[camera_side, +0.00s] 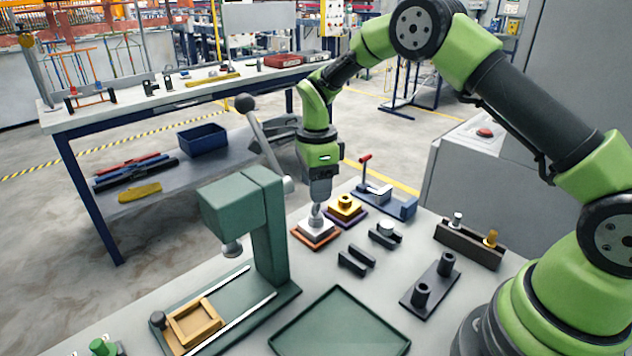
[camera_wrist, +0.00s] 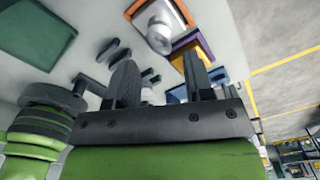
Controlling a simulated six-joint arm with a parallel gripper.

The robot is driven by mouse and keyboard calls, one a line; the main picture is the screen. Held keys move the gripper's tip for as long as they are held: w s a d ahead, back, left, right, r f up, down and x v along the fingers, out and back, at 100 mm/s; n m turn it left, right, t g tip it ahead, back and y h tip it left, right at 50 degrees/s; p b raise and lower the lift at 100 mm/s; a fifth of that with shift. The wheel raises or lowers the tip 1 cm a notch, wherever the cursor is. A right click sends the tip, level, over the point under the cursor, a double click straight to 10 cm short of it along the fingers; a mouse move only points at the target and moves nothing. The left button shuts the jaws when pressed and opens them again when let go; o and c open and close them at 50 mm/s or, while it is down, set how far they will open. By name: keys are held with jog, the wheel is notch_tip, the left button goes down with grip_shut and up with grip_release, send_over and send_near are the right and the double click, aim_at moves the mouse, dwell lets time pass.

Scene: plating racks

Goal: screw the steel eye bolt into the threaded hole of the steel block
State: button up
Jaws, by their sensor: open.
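The steel block (camera_side: 315,231) sits on an orange base plate near the table's back edge. A rounded light-grey metal piece (camera_side: 317,214), which looks like the steel eye bolt, stands on top of it. It also shows in the wrist view (camera_wrist: 160,36). Its ring and thread cannot be made out, nor how deep it sits. My gripper (camera_side: 319,200) points down right above the block. In the wrist view its two fingers (camera_wrist: 160,62) are apart, with the rounded piece just beyond the tips, between them in the picture. No grip on it shows.
A brass block (camera_side: 345,206) on a purple plate stands close behind, right of the steel block. A blue fixture with a red-handled lever (camera_side: 385,198) is beyond it. A dark rack (camera_side: 470,245) holds a silver and a brass piece. A green press (camera_side: 262,232) stands left; a green tray (camera_side: 340,325) is in front.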

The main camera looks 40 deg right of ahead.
aim_at(315, 205)
jog(key=n, duration=0.7)
jog(key=shift+n, duration=0.3)
jog(key=n, duration=1.2)
jog(key=shift+a+n, duration=0.15)
jog(key=shift+n, duration=0.15)
jog(key=n, duration=0.7)
jog(key=shift+s+f, duration=0.1)
jog(key=shift+f, duration=2.5)
